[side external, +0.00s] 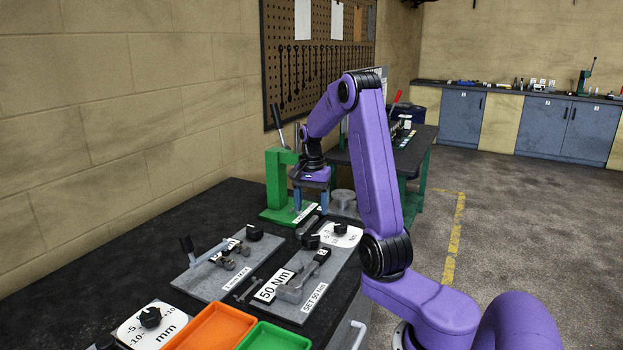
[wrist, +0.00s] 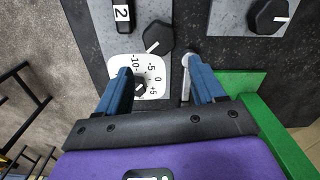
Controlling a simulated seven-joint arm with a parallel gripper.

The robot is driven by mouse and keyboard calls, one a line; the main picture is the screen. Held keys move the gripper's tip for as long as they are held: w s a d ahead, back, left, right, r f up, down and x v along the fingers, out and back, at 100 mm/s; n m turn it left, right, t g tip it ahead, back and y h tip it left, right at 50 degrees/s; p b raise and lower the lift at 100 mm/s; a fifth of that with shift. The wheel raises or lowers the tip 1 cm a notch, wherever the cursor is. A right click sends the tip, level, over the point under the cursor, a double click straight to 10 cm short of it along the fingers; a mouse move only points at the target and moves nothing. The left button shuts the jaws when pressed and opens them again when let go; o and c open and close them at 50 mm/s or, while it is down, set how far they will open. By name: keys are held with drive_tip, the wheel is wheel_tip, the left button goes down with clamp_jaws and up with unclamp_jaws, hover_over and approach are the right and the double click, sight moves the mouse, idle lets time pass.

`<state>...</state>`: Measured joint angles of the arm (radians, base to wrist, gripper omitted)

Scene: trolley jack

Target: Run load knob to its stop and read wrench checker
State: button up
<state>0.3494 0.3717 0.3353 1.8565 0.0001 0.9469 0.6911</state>
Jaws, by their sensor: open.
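The wrench checker is a grey plate (side external: 310,303) marked "SET 50 Nm", bearing a white dial face (side external: 345,238) marked in Nm. In the wrist view the dial face (wrist: 150,66) shows -10, -5, 0 and +5; a finger partly covers it, and I cannot read its small dark pointer surely. A black knob with a white line (wrist: 158,37), seemingly the load knob, sits beside the dial; it also shows in the side view (side external: 311,242). My gripper (side external: 310,201) points down, open and empty, beyond the dial. In the wrist view its blue fingers (wrist: 160,85) are apart, clear of the knob.
A green press (side external: 279,182) stands behind my gripper, its frame close to the right finger in the wrist view. A second plate with another black knob (side external: 254,232) lies left. An mm dial (side external: 160,328), orange tray (side external: 206,330) and green tray (side external: 272,338) are in front.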

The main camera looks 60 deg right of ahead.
wheel_tip(320, 180, up, 8)
drive_tip(key=shift+r, duration=0.1)
idle(4.1)
